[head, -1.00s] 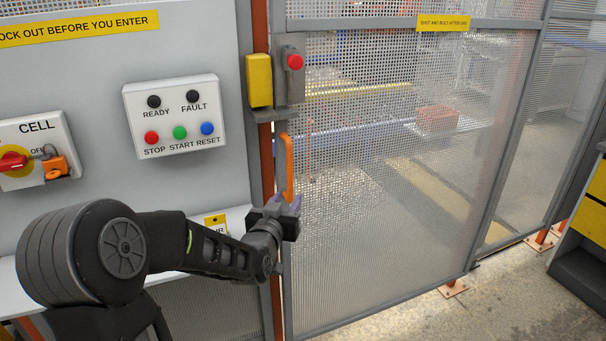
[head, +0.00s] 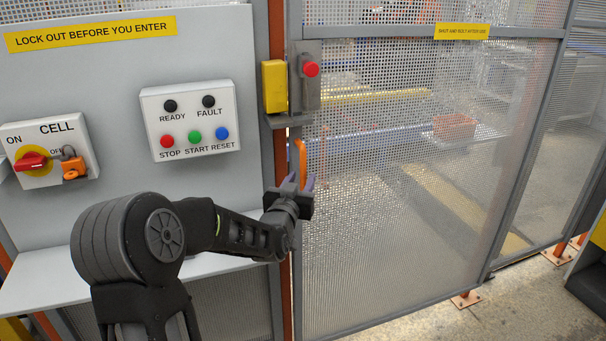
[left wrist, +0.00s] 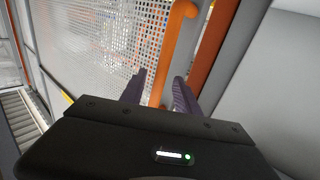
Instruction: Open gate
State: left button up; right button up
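The gate (head: 420,190) is a mesh panel in a grey frame. Its left edge stands close beside the orange post, and I cannot tell whether it is fully shut. An upright orange handle (head: 302,157) is on its left edge and also shows in the left wrist view (left wrist: 176,40). My left gripper (head: 307,183) is at the handle's lower part. In the left wrist view its dark fingers (left wrist: 158,90) are apart, with the handle in the gap between them; contact is not clear. The gripper body hides the handle's lower end in the head view. My right gripper is not in view.
A yellow box (head: 274,86) and a grey box with a red button (head: 311,70) sit above the handle. A button panel (head: 189,118) and a red rotary switch (head: 32,162) are on the left wall. A shelf (head: 50,292) lies below them. Floor shows at lower right.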

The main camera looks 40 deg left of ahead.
pick_arm(q)
jog(key=shift+x, duration=1.15)
jog(key=shift+c, duration=0.2)
grip_shut()
dwell(0.4)
